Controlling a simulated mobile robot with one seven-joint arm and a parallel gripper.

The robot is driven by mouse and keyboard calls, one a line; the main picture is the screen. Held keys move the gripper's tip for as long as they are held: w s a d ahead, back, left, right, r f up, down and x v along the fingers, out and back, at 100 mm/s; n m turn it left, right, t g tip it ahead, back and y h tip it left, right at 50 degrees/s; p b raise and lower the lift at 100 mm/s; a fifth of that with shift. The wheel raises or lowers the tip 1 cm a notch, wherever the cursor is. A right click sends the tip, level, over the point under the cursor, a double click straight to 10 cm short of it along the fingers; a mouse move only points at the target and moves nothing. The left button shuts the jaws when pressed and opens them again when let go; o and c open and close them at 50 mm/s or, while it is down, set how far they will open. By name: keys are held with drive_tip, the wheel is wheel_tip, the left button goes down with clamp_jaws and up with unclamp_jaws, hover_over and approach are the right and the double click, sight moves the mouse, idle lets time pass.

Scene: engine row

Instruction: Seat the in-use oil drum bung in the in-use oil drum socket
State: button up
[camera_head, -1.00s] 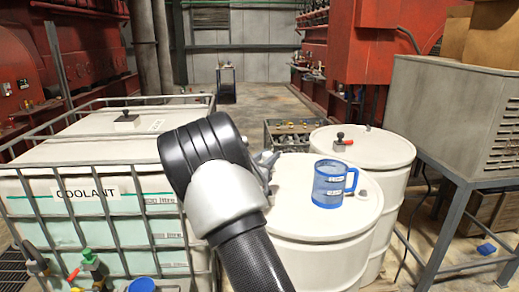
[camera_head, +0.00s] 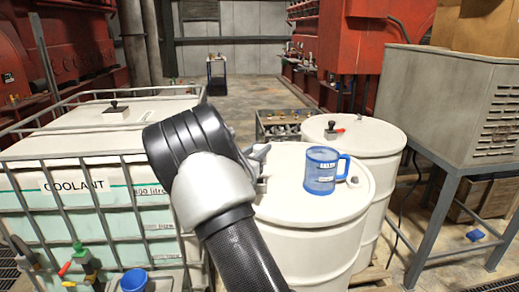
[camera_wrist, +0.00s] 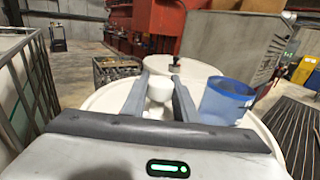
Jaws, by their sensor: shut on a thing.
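My gripper (camera_wrist: 160,86) is shut on a small white bung (camera_wrist: 159,91), held between its two dark fingers over the near white oil drum (camera_wrist: 100,96). In the head view my gripper (camera_head: 260,158) is mostly hidden behind my arm, and the bung cannot be made out. The near drum (camera_head: 290,212) stands right of my arm. A small pale round fitting (camera_head: 353,180) shows on its top, right of the jug; I cannot tell if it is the socket. A small white shape shows below the bung; whether they touch is unclear.
A blue measuring jug (camera_head: 321,172) stands on the near drum, right of my gripper (camera_wrist: 226,102). A caged coolant tank (camera_head: 90,190) stands left, a grey cabinet (camera_head: 450,105) right.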

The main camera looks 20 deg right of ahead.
drive_tip(key=shift+f+b, duration=2.75)
drive_tip(key=shift+f, duration=0.9)
drive_tip(key=o, duration=1.1)
drive_tip(key=shift+o, duration=0.2)
drive_tip(key=v, duration=1.7)
drive_tip(key=shift+a, duration=0.2)
drive_tip(key=shift+s, duration=0.15)
